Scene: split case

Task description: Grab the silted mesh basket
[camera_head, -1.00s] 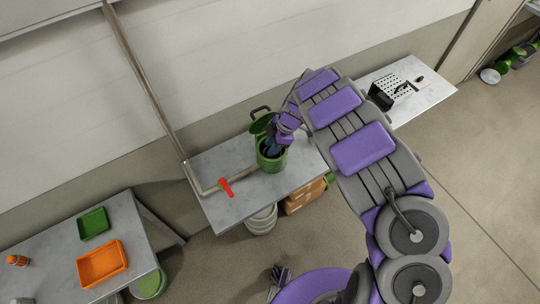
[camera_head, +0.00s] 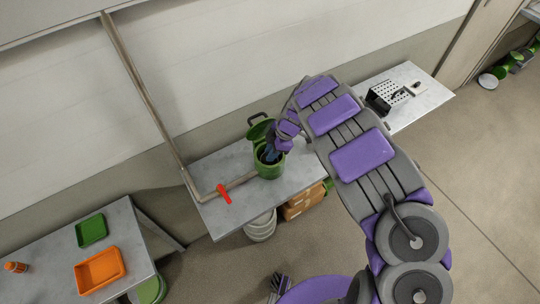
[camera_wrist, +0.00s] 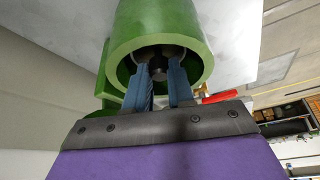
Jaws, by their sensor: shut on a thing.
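A green cylindrical case (camera_head: 270,168) stands on the middle grey table with its hinged lid (camera_head: 261,131) swung open. My gripper (camera_head: 271,154) reaches down into its open top. In the wrist view the blue fingers of my gripper (camera_wrist: 162,80) are inside the mouth of the green case (camera_wrist: 165,25). They are closed around a small dark round piece (camera_wrist: 158,70) in the middle. It looks like part of the basket inside; its mesh and the rest of it are hidden by the case wall and the fingers.
A pipe with a red valve handle (camera_head: 224,194) joins the case from the left. A left table holds a green tray (camera_head: 91,229) and an orange tray (camera_head: 101,270).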

